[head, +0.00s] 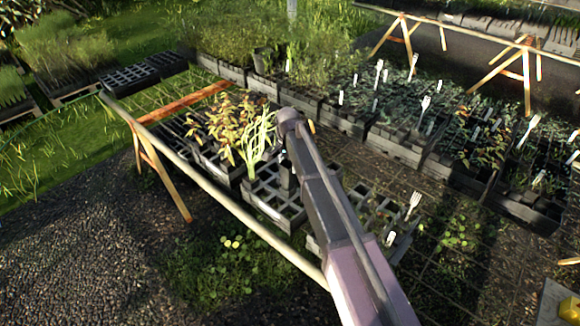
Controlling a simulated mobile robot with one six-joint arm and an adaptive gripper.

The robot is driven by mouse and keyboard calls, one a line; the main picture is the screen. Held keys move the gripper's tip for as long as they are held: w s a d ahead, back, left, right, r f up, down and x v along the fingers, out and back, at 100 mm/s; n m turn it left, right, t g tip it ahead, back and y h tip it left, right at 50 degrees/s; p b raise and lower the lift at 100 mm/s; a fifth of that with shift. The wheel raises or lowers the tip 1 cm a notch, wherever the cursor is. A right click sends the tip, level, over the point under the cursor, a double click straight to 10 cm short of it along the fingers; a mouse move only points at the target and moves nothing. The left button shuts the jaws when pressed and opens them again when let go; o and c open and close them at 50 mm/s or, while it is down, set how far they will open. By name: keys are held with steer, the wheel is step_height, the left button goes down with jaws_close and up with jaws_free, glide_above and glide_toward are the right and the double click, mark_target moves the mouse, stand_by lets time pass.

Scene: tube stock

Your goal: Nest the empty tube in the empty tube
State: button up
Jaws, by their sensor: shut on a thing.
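My arm reaches from the bottom right to the crates left of centre. My gripper (285,160) hangs down from its end, small, dark and partly hidden by the arm. It is shut on a dark tube (287,182), which is upright over or in an open-celled black crate (262,208). I cannot tell whether the tube's lower end touches the crate. A dark, pot-like cylinder (258,61) stands among the plants farther back; I cannot tell whether it is an empty tube. No other empty tube can be made out clearly, and my arm hides part of the crates.
A leafy yellow-brown plant (222,122) and a pale green one (258,140) stand close left of my gripper. A wooden rail (215,195) runs in front. Crates with seedlings and white labels (425,104) fill the back right. Gravel (80,250) lies clear at the left.

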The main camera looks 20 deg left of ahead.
steer(key=shift+f+b, duration=2)
steer(key=shift+f, duration=0.1)
steer(key=shift+f+b, duration=0.3)
steer(key=o, duration=0.7)
steer(key=shift+w, duration=0.15)
steer(key=shift+r, duration=0.1)
